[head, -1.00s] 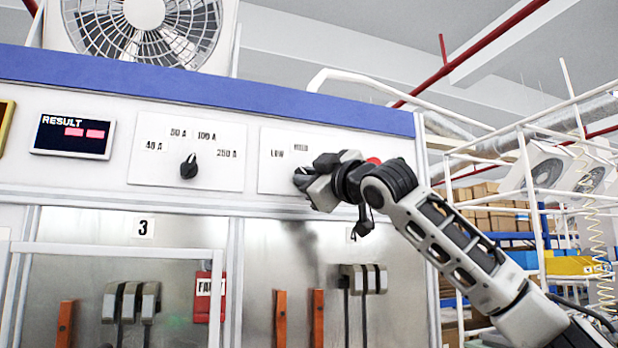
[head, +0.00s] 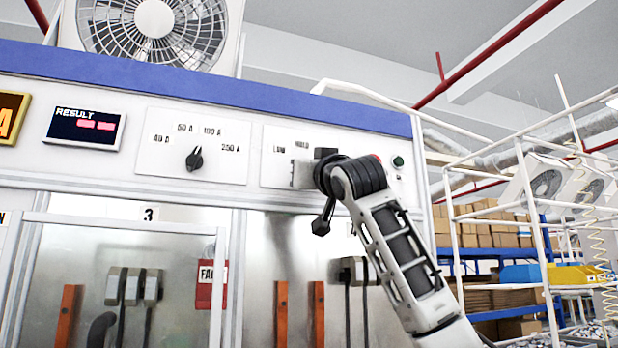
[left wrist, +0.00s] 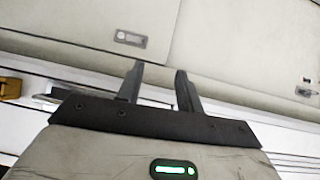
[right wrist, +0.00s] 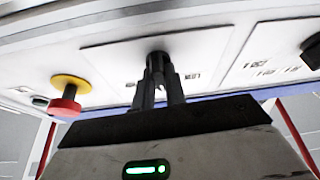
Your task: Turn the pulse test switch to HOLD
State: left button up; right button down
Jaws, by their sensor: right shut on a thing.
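The pulse test switch is a black knob (right wrist: 157,60) on a white plate (right wrist: 110,42) in the right wrist view. My right gripper (right wrist: 159,82) is shut on this knob, with a finger on either side. In the head view the same plate (head: 272,172) carries the labels LOW and what looks like HOLD. My right gripper and wrist (head: 303,174) cover the knob there, so its pointing direction is hidden. My left gripper (left wrist: 160,88) is open and empty in the left wrist view, with pale panels beyond it.
Left of the plate is an ampere selector knob (head: 194,159) and a RESULT display (head: 84,128). A red button on a yellow base (right wrist: 67,98) sits close to my right gripper. A green button (head: 398,161) is at the panel's right end. Shelves with boxes (head: 490,228) stand at right.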

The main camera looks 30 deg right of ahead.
pick_arm(q)
jog(key=shift+w+r, duration=0.15)
pick_arm(e)
jog(key=shift+f+m+h, duration=0.1)
jog(key=shift+m+h, duration=0.5)
jog(key=shift+m, duration=0.3)
jog(key=c, duration=1.4)
grip_release()
jog(key=shift+c, duration=0.2)
pick_arm(q)
jog(key=shift+f, duration=0.2)
pick_arm(e)
jog(key=shift+s, duration=0.1)
